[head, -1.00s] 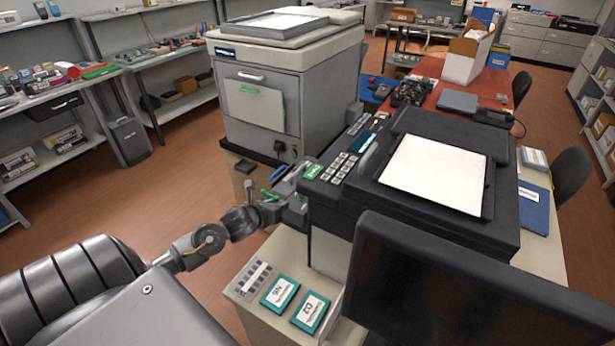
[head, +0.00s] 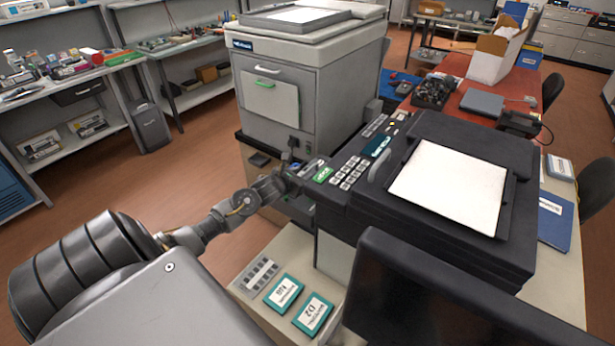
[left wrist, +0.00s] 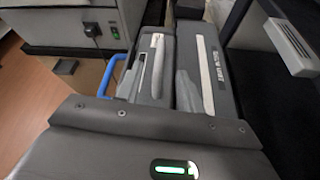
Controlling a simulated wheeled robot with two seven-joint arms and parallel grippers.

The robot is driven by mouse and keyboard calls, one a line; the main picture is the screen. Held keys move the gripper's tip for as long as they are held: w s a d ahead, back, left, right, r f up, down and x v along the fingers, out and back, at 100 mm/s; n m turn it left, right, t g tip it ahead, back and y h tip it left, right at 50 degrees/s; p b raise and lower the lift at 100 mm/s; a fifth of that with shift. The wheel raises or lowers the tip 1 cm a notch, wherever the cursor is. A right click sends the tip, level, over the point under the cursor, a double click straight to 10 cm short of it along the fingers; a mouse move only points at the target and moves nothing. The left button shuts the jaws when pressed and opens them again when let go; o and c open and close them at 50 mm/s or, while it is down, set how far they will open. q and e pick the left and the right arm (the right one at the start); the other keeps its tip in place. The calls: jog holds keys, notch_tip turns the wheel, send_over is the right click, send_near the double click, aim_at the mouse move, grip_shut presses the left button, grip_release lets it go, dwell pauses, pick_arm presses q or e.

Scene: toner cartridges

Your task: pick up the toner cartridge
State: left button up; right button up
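My left gripper (head: 291,180) is at the near left side of the black printer, low beside its control panel. In the left wrist view, long dark grey parts with pale strips (left wrist: 205,75) lie straight ahead of the gripper body, and a blue handle-like loop (left wrist: 113,75) shows at their left. These look like the toner cartridge, but I cannot clearly separate it from my fingers. Whether the fingers are closed on it is hidden. In the head view the gripper and printer edge cover most of it. My right gripper is not in view.
The black printer (head: 420,250) stands right of my gripper, and a large grey copier (head: 275,100) stands behind. A light table below bears two teal-edged boxes (head: 283,293) (head: 313,314) and a grey strip (head: 258,275). A dark monitor (head: 430,300) blocks the lower right.

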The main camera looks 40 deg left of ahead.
aim_at(308, 170)
pick_arm(q)
jog(key=shift+w+a+r+p, duration=0.1)
jog(key=shift+w+a+p, duration=0.05)
jog(key=shift+p, duration=0.15)
jog(key=shift+p+x, duration=0.8)
jog(key=shift+x, duration=1.55)
grip_shut()
